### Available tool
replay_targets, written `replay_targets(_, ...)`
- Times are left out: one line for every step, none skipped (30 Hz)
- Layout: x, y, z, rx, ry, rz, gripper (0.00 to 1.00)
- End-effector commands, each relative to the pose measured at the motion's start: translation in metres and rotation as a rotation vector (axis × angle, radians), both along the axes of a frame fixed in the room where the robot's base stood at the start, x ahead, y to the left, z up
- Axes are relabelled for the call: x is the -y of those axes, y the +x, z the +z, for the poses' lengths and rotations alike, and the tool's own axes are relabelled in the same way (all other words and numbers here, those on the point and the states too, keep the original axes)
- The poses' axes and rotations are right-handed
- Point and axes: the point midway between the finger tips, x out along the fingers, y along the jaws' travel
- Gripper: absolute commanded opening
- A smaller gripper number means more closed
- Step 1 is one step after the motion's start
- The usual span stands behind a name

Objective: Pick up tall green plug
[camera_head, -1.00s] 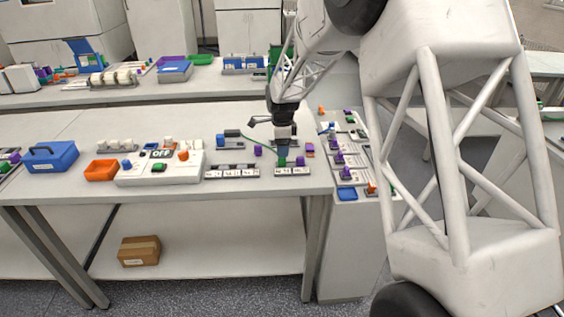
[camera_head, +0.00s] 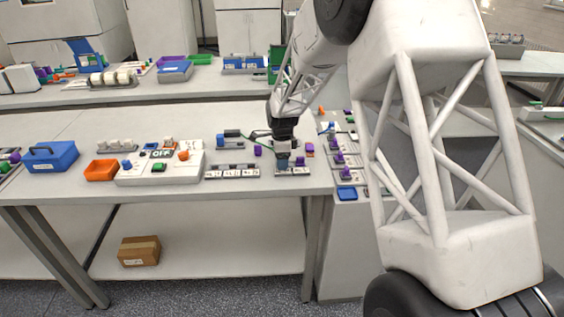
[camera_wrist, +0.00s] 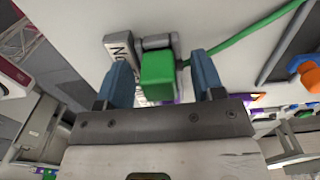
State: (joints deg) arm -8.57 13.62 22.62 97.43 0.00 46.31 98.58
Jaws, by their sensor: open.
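The green plug (camera_wrist: 158,72) is a blocky bright-green piece in the wrist view, at the upper middle. My gripper (camera_wrist: 160,62) is open, with one blue finger on each side of the plug. Small gaps seem to show between the fingers and the plug, and I cannot tell whether either touches. In the head view my gripper (camera_head: 284,163) is low over the right end of the near table and hides the plug. A grey fitting (camera_wrist: 158,42) sits just beyond the plug in the wrist view.
A green cable (camera_wrist: 245,36) runs to the right from near the plug. A labelled strip (camera_head: 232,171) lies left of my gripper, and a purple plug (camera_head: 301,160) stands close on its right. A white switch box (camera_head: 160,168) and an orange tray (camera_head: 101,170) are farther left.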

Motion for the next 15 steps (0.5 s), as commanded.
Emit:
replay_targets(0.0,0.0,-0.0004,0.0,0.0,0.0,0.62)
replay_targets(0.0,0.0,-0.0004,0.0,0.0,0.0,0.62)
replay_targets(0.0,0.0,-0.0003,0.0,0.0,0.0,0.62)
replay_targets(0.0,0.0,-0.0003,0.0,0.0,0.0,0.62)
replay_targets(0.0,0.0,-0.0003,0.0,0.0,0.0,0.62)
replay_targets(0.0,0.0,-0.0003,0.0,0.0,0.0,0.62)
replay_targets(0.0,0.0,-0.0002,0.0,0.0,0.0,0.62)
replay_targets(0.0,0.0,-0.0002,0.0,0.0,0.0,0.62)
replay_targets(0.0,-0.0001,-0.0002,0.0,0.0,0.0,0.62)
replay_targets(0.0,-0.0001,-0.0003,0.0,0.0,0.0,0.62)
replay_targets(0.0,-0.0001,-0.0003,0.0,0.0,0.0,0.62)
replay_targets(0.0,-0.0001,-0.0002,0.0,0.0,0.0,0.62)
replay_targets(0.0,-0.0001,-0.0002,0.0,0.0,0.0,0.62)
replay_targets(0.0,-0.0001,-0.0002,0.0,0.0,0.0,0.62)
replay_targets(0.0,-0.0001,-0.0002,0.0,0.0,0.0,0.62)
